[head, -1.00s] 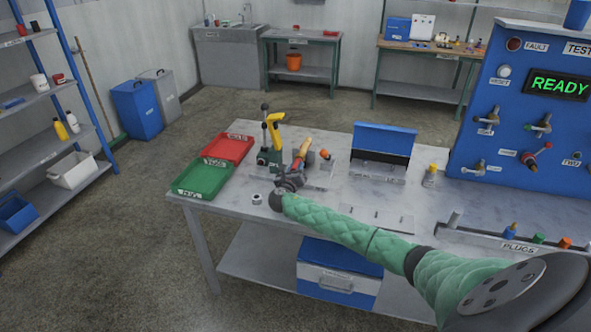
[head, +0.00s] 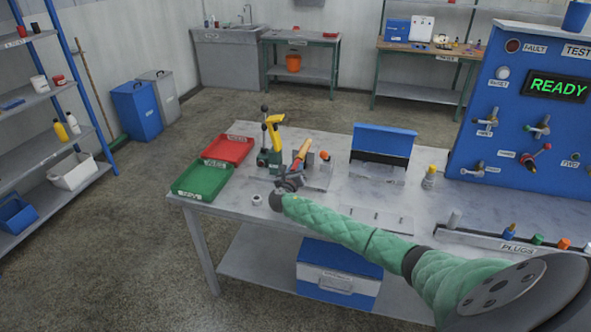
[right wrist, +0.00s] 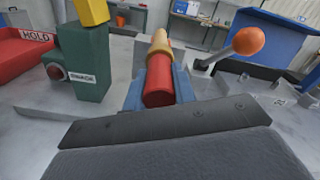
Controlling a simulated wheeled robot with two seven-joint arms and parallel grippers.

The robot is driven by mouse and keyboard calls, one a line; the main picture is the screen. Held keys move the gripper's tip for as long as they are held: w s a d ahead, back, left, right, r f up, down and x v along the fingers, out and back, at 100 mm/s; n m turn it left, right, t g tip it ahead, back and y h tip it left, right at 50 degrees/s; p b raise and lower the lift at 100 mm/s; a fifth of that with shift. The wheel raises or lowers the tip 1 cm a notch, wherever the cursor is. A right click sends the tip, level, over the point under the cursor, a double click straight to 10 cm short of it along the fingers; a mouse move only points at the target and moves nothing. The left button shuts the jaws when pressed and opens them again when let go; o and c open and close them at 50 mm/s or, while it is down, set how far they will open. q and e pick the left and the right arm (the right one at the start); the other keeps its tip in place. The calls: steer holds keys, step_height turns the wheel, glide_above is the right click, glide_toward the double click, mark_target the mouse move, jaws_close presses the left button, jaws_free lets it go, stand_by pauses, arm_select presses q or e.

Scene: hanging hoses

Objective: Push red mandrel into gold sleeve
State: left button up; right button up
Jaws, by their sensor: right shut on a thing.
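I cannot tell how deep the mandrel sits in the sleeve. In the head view the gold sleeve (head: 304,147) slants up above the bench, with the mandrel (head: 298,163) below it and my right gripper (head: 291,179) at its lower end. My left gripper is not in view.
A green swage tool (head: 268,156) with a yellow handle stands just left of the sleeve. An orange-knobbed lever (right wrist: 245,42) is close on the right. Red (head: 228,148) and green (head: 202,179) trays sit at the bench's left. A blue panel (head: 530,100) stands at the right.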

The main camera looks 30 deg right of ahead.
steer(key=shift+d+r, duration=0.1)
steer(key=shift+d, duration=0.1)
steer(key=o, duration=1.1)
steer(key=b+v, duration=0.2)
steer(key=v, duration=0.5)
steer(key=shift+s+a+b, duration=0.2)
steer(key=shift+a+b, duration=0.05)
steer(key=shift+b, duration=0.1)
